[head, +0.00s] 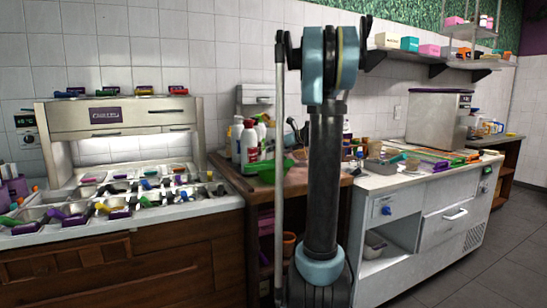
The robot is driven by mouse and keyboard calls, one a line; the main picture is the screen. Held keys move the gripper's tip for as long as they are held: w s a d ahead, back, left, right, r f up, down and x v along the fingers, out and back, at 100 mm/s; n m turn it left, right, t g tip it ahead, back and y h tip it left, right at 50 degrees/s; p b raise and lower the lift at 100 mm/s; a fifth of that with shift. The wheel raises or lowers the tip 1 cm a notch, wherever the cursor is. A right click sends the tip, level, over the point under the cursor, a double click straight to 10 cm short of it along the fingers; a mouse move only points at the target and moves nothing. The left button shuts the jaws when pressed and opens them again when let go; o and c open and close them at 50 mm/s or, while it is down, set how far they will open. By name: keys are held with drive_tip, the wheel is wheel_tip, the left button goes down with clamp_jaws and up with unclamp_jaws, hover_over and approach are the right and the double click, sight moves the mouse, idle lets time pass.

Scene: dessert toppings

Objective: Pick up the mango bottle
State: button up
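Several upright bottles stand close together on the wooden counter, left of my arm. They include a white bottle (237,141) at the left and a white bottle with a red label (250,145) beside it. The labels are too small to read, so I cannot tell which is the mango bottle. More bottles may be hidden behind my arm. My gripper (326,48) is high in the middle, seen from behind. Its dark fingers spread out on both sides of the blue wrist and look open. The fingertips are largely hidden, and I see nothing held.
A topping station (120,118) with trays and scoops stands at left. At right, a white counter (385,184) holds containers, coloured mats and a steel machine (437,118). A shelf (425,56) hangs above. Floor shows at lower right.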

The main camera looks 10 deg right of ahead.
sight(273, 126)
drive_tip(key=x, duration=0.4)
drive_tip(key=shift+w, duration=0.2)
drive_tip(key=shift+d, duration=0.1)
drive_tip(key=c, duration=1.1)
drive_tip(key=shift+c, duration=0.2)
drive_tip(key=shift+r, duration=5.05)
drive_tip(key=shift+r, duration=3.5)
